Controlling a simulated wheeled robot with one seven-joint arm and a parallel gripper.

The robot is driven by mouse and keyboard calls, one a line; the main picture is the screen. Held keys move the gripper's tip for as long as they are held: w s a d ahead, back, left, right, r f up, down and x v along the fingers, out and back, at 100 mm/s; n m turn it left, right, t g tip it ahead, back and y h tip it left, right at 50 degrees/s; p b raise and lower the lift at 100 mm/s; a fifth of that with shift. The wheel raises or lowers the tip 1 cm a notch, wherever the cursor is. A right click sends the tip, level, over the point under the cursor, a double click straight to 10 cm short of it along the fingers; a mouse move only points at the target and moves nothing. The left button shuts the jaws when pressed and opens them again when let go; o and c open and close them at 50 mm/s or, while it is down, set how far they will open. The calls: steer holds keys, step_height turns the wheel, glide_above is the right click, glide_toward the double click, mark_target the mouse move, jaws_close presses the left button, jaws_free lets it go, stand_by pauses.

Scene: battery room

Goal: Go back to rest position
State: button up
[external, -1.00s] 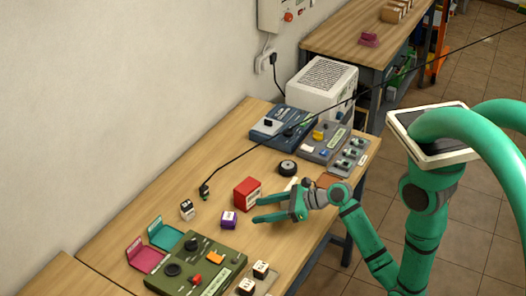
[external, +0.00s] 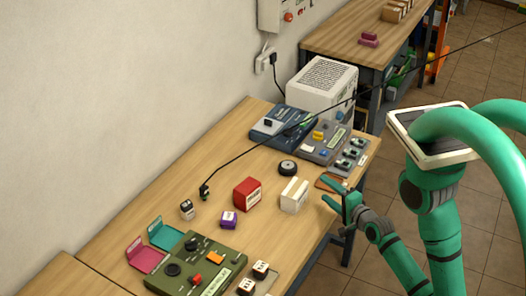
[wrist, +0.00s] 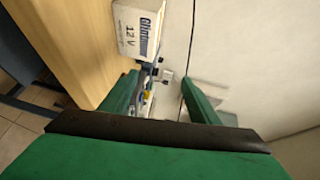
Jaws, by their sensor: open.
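My gripper (external: 334,198) is open and empty in the external view, at the right edge of the workbench (external: 230,180), just right of a white block (external: 294,195). Its two green fingers (wrist: 165,100) show apart in the wrist view, with nothing between them close by. In the wrist view, a white battery box (wrist: 138,26) marked 12 V stands at the top on the wooden bench, beyond the fingers.
A red block (external: 247,194), a purple block (external: 229,220) and a black round part (external: 288,168) stand on the bench. A green device panel (external: 195,264) is at the front, grey-blue panels (external: 322,140) at the back. Open floor lies right of the bench.

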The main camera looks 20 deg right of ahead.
steer(key=s+d+f+n+h, duration=0.1)
steer(key=s+d+n, duration=0.3)
steer(key=s, duration=0.6)
steer(key=s+d+f+n+h, duration=0.2)
steer(key=s+d+n+h, duration=0.2)
steer(key=s+n, duration=0.5)
steer(key=shift+s+d+f+n, duration=0.3)
steer(key=shift+s+d, duration=0.2)
steer(key=shift+s, duration=0.55)
